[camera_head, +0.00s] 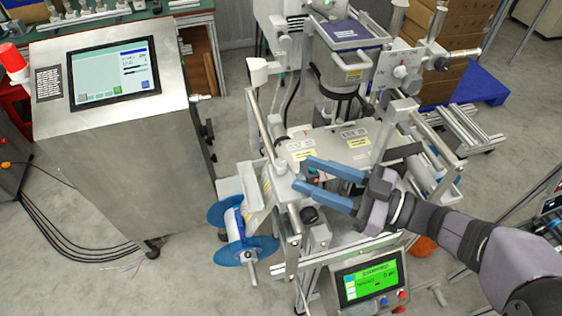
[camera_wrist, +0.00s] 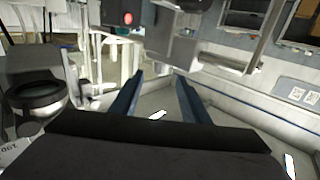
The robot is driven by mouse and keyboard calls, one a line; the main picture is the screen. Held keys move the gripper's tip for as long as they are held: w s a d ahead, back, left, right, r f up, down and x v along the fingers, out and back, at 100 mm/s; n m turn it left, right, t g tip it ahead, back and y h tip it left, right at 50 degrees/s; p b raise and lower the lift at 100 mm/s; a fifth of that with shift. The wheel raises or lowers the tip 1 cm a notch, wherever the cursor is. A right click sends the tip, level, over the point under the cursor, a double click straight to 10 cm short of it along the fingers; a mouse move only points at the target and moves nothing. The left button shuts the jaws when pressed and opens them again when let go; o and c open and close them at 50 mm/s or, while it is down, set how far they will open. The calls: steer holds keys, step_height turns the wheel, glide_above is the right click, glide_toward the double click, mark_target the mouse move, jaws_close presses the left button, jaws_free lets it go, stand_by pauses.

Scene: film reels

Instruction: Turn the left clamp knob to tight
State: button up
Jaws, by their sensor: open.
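My gripper (camera_head: 305,175) has two blue fingers spread apart, with nothing between them. It reaches from the right over the middle of the machine (camera_head: 325,140), its tips pointing left. A dark round knob (camera_head: 309,214) sits just below the lower finger, apart from it in the picture. A pale round part (camera_head: 281,168) on the left post is just beyond the tips. I cannot tell which one is the left clamp knob, or its setting. In the wrist view both fingers (camera_wrist: 158,80) are apart. A dark-rimmed round part (camera_wrist: 38,95) stands to their left.
A film reel with blue discs (camera_head: 238,232) hangs at the machine's left. A green-lit panel (camera_head: 370,280) is below my gripper. Metal rods and posts (camera_head: 262,125) stand close around the fingers. A steel cabinet with a screen (camera_head: 115,75) stands at the left.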

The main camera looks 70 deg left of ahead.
mark_target(287, 167)
steer(key=shift+p+x, duration=1.05)
steer(key=shift+x, duration=2.6)
steer(key=c, duration=1.1)
